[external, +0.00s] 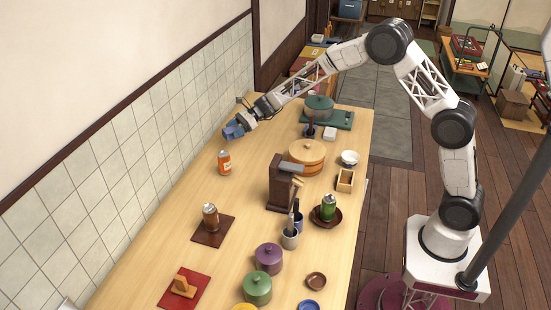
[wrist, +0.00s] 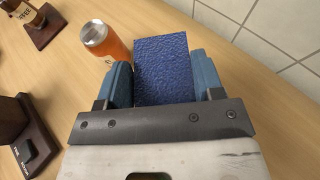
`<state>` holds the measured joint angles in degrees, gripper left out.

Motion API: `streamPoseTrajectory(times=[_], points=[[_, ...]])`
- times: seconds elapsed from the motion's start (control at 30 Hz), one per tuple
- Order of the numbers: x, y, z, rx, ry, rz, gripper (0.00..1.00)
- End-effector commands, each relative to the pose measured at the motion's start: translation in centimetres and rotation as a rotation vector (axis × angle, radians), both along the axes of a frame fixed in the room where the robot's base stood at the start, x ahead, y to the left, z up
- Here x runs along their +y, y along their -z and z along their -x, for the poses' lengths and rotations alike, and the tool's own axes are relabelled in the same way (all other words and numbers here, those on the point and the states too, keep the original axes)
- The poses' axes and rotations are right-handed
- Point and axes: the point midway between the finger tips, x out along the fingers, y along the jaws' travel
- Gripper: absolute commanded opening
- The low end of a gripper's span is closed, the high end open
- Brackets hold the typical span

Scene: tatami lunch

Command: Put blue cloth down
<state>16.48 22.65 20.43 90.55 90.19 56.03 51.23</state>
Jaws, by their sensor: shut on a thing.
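The blue cloth (wrist: 163,68) is a dark blue, textured, folded piece. In the wrist view it sits between the two blue fingers of my gripper (wrist: 165,80), which is shut on it. In the external view my gripper (external: 244,124) is over the far left part of the table, near the tiled wall, with the blue cloth (external: 232,131) at its tip. I cannot tell how high the cloth is above the tabletop. An orange can (wrist: 106,40) stands just left of the cloth in the wrist view and also shows in the external view (external: 224,163).
The wooden table (external: 190,262) runs along the tiled wall (external: 150,130). A dark wooden stand (external: 281,185), a round wooden tub (external: 307,155) and a teal pot (external: 318,108) stand to the right of my gripper. Bare tabletop surrounds the orange can.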

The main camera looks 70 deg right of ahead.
Motion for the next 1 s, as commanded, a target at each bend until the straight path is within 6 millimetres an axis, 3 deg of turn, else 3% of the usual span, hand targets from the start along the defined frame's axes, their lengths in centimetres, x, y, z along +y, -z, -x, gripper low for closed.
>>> streamPoseTrajectory(times=[0.57, 1.0], points=[[-0.5, 0.5, -0.8, 0.004, 0.045, -0.004, 0.39], [-0.5, 5.7, -0.8, 0.005, 0.045, -0.007, 0.39]])
